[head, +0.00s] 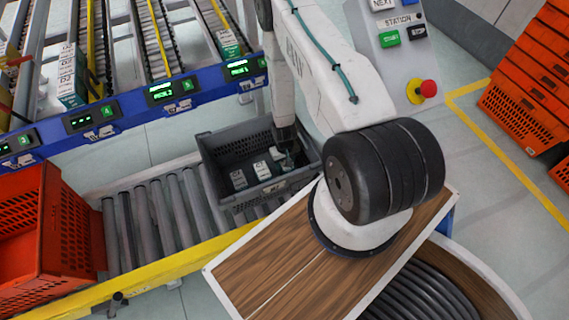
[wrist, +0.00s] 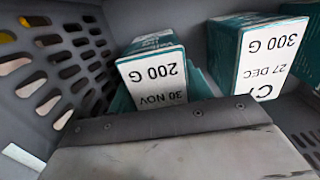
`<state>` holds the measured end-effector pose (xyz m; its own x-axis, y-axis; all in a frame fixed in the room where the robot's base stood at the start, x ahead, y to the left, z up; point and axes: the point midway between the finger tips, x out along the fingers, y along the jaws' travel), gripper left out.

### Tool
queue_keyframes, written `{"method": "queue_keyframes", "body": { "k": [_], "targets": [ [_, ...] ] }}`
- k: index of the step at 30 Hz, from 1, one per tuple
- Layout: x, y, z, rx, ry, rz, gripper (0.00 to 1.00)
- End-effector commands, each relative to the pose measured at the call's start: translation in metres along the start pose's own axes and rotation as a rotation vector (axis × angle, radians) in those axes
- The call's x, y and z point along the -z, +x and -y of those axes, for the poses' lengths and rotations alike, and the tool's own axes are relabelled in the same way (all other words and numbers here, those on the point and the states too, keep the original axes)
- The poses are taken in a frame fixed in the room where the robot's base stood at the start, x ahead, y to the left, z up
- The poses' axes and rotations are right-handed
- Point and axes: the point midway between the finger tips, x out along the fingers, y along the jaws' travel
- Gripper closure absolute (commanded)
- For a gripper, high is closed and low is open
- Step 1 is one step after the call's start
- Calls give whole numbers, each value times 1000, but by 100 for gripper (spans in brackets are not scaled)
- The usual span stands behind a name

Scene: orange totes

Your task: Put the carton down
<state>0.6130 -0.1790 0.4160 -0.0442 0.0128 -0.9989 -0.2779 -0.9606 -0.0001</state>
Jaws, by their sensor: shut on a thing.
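My gripper (head: 286,143) reaches down into the grey tote (head: 228,150) at its right end. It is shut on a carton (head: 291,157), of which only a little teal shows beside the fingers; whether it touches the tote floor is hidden. In the wrist view a broad grey part of my gripper (wrist: 165,145) fills the bottom. Beyond it stand a teal carton with a white face reading 200 G, 30 NOV (wrist: 153,78) and one reading 300 G, 27 DEC (wrist: 262,58). I cannot tell which of the cartons in this view, if any, is the held one.
The tote stands on a roller conveyor (head: 155,215). Other white-faced cartons (head: 238,179) lie in it, left of my gripper. An orange tote (head: 65,225) stands at the left of the conveyor. A flow rack with a blue beam (head: 130,108) runs behind.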

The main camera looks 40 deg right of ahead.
Motion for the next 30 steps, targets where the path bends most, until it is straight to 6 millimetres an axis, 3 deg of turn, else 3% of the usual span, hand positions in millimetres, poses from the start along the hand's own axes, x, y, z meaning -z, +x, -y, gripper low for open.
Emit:
{"method": "queue_keyframes", "body": {
  "k": [15, 16, 18, 30],
  "targets": [
    [1, 12, 1, 0, -1, -1, 80],
    [1, 12, 1, 0, -1, -1, 47],
    [1, 12, 1, 0, -1, -1, 28],
    [1, 4, 1, 0, -1, -2, 28]
  ]
}}
